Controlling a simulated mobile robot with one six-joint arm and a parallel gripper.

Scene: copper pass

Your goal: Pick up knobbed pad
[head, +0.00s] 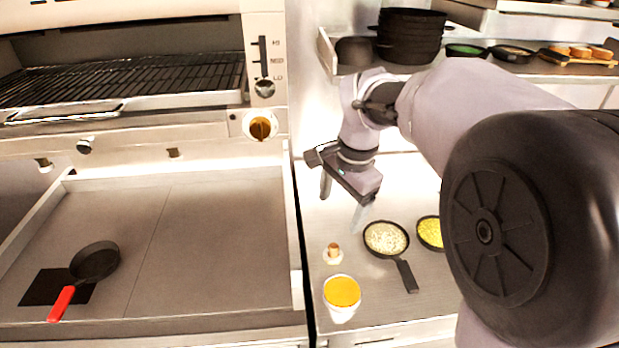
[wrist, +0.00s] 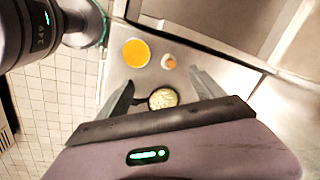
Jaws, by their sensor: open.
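The knobbed pad (head: 333,254) is a small pale round piece with a brown knob on top. It stands on the steel counter (head: 322,290), and it also shows in the wrist view (wrist: 168,62). My gripper (head: 342,200) is open and empty, above and behind the pad in the head view. In the wrist view the fingers (wrist: 161,78) are spread, with the pad just beyond the tips, nearer the right one. The pad is apart from both fingers.
A white tub with orange contents (head: 342,293) stands close in front of the pad. A black pan of pale grains (head: 386,238) is to its right, with a yellow-filled pan (head: 430,232) beyond. The griddle (head: 220,240) at left holds a red-handled pan (head: 95,262).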

